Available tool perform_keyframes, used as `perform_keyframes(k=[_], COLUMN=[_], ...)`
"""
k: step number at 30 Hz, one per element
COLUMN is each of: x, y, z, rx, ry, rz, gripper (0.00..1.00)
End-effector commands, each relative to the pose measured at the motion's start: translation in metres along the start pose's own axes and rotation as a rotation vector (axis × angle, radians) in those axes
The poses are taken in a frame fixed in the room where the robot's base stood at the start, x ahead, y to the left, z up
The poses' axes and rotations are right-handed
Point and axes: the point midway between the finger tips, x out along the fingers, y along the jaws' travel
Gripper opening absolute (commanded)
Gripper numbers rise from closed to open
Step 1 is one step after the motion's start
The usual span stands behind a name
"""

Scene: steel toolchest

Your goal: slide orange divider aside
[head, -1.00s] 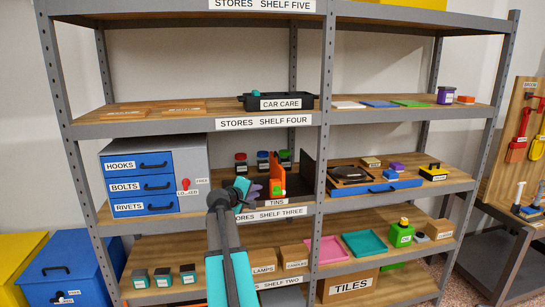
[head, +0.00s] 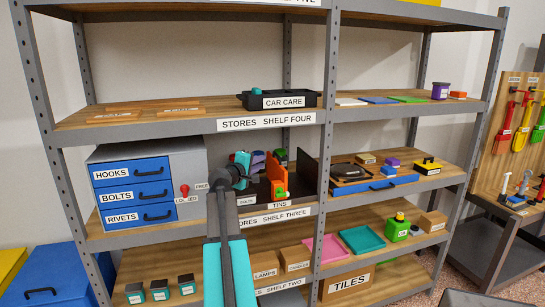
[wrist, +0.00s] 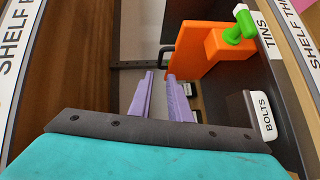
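The orange divider (head: 276,170) stands upright in the dark TINS bay on the STORES SHELF THREE level. The divider also shows in the wrist view (wrist: 195,55), right of my fingers. My gripper (head: 260,160) has a teal body and two purple fingers and is left of the divider in the head view. In the wrist view my gripper (wrist: 160,74) has a gap between its fingers, with nothing held. The fingers look apart from the divider.
A BOLTS box (wrist: 262,115) is close by my gripper. A blue drawer cabinet (head: 140,190) stands left, with a red-knobbed lever (head: 184,190). A dark upright panel (head: 306,172) stands right of the divider. The CAR CARE tray (head: 280,100) is on the shelf above.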

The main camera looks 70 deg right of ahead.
Motion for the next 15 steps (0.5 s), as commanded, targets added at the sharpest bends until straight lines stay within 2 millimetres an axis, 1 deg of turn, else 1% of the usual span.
perform_keyframes(k=[10,15], x=[0.004,0.012], y=[0.001,0.002], z=[0.003,0.003], rx=[0.001,0.002], ry=[-0.004,-0.005], rz=[0.000,0.000], gripper=[0.17,0.17])
